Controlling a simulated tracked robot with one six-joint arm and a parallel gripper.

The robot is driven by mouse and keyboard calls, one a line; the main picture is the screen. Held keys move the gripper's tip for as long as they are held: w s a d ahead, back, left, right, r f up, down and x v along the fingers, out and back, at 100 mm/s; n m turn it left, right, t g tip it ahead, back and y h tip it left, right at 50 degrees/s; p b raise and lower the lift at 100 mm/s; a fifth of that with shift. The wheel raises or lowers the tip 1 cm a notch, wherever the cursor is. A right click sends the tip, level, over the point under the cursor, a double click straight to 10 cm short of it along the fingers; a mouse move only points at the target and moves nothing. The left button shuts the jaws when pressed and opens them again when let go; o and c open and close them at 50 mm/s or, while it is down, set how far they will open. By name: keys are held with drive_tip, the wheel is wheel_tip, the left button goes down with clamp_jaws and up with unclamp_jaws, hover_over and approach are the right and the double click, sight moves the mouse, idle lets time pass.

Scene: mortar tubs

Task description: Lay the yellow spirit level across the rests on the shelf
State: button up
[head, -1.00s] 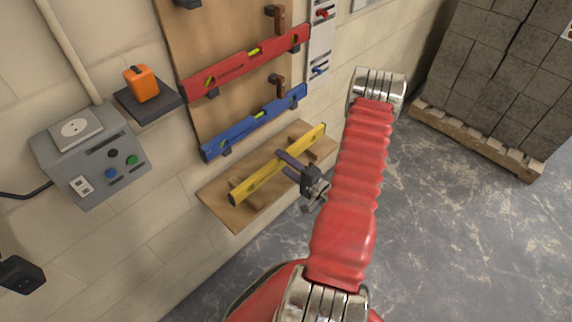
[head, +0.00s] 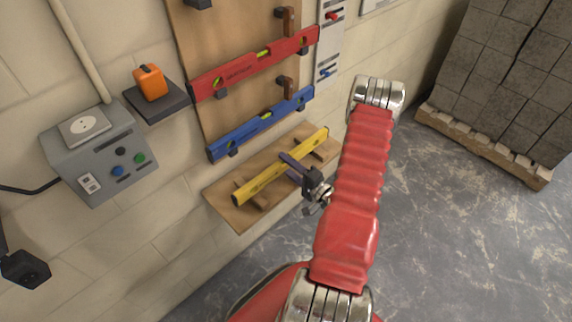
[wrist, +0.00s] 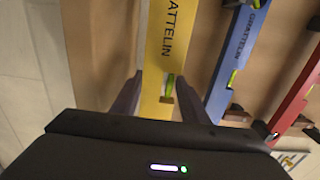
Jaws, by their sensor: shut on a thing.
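The yellow spirit level (head: 262,181) lies slantwise over the wooden shelf (head: 222,203) low on the wall in the head view. It spans the two wooden rests, one near its left end (head: 255,199) and one near its right end. I cannot tell whether it bears fully on them. My gripper (head: 288,166) is shut on the level right of its middle, one finger on each side. In the wrist view the level (wrist: 160,60) runs upward between the fingers of my gripper (wrist: 158,97), with a green vial near the jaws. The fingers hide part of it.
A blue level (head: 255,128) and a red level (head: 250,68) hang on the board just above. A grey control box (head: 75,165) and a small ledge (head: 165,108) with an orange device are at left. Stacked blocks on a pallet (head: 490,145) stand right. The floor between is clear.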

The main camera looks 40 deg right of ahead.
drive_tip(key=o, duration=1.2)
drive_tip(key=shift+s, duration=0.15)
drive_tip(key=s, duration=0.8)
drive_tip(key=shift+s, duration=0.4)
drive_tip(key=shift+d, duration=0.1)
idle(0.6)
